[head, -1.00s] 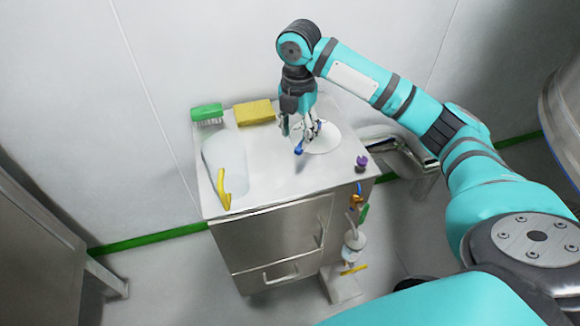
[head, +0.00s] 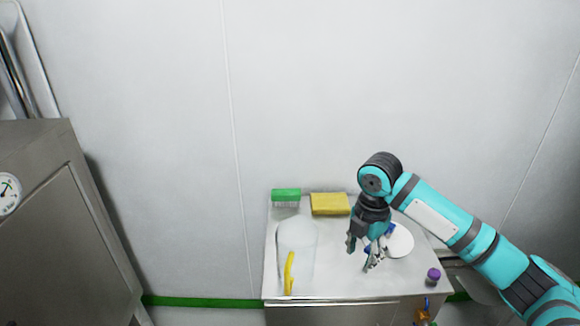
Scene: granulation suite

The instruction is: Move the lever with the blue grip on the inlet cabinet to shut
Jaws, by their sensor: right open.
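No lever with a blue grip can be made out clearly. A grey metal cabinet (head: 70,230) with a round dial gauge (head: 8,193) stands at the left; I cannot tell if it is the inlet cabinet, and no lever shows on its visible part. My right gripper (head: 364,257) is open and points down just above the steel top of a low cabinet (head: 345,285). A blue part (head: 388,230) shows beside its fingers, by a white round item; whether they touch I cannot tell. My left gripper is out of view.
On the low cabinet are a green brush (head: 286,195), a yellow sponge (head: 330,204), a pale translucent container (head: 297,240) with a yellow handle (head: 289,272), a white round item (head: 399,242) and a purple knob (head: 433,275). Floor between the cabinets is free.

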